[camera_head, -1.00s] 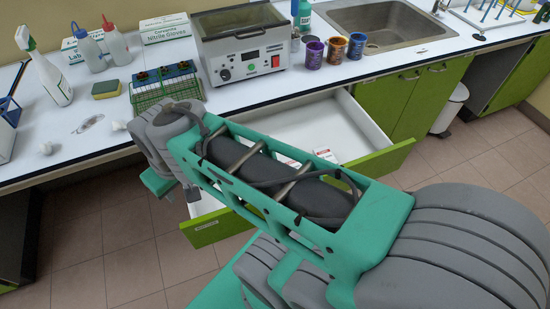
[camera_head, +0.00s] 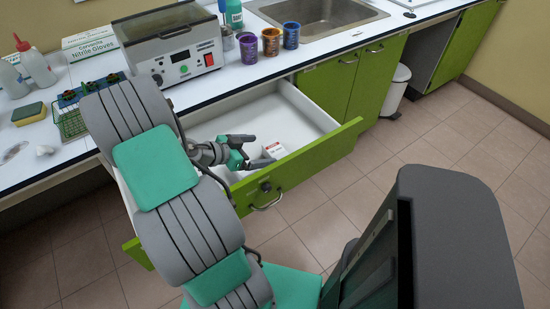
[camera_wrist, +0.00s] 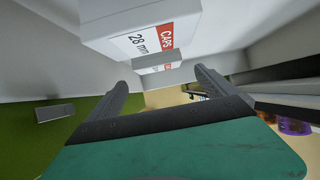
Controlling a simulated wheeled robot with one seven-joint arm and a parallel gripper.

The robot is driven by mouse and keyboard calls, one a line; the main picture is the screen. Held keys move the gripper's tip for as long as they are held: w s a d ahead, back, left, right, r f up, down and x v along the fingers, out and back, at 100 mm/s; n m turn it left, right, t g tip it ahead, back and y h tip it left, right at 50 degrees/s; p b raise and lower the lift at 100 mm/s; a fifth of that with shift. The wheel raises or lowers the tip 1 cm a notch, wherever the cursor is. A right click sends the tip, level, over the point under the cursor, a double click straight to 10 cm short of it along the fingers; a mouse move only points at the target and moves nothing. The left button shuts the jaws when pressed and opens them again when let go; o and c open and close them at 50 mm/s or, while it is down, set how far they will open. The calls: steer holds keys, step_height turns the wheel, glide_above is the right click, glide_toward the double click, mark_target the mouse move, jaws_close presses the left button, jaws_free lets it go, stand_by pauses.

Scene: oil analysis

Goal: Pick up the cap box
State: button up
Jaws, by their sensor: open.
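The cap box (camera_head: 274,150) is a small white box with a red patch, inside the open drawer near its front panel. In the wrist view the cap box (camera_wrist: 145,28) is large at the top, with a red "CAPS" and "28 mm" label. My gripper (camera_head: 252,152) is open inside the drawer, just left of the box. In the wrist view my gripper (camera_wrist: 163,78) has both fingers apart and nothing held between them.
The green-fronted drawer (camera_head: 325,160) has white walls around my gripper. A white bin (camera_head: 396,92) stands right on the floor.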

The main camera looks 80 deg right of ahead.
mark_target(274, 150)
steer(key=x, duration=0.7)
steer(key=shift+s+f+p, duration=0.2)
steer(key=shift+s+p, duration=0.1)
steer(key=shift+c, duration=0.2)
steer(key=shift+w, duration=0.1)
steer(key=c, duration=1.3)
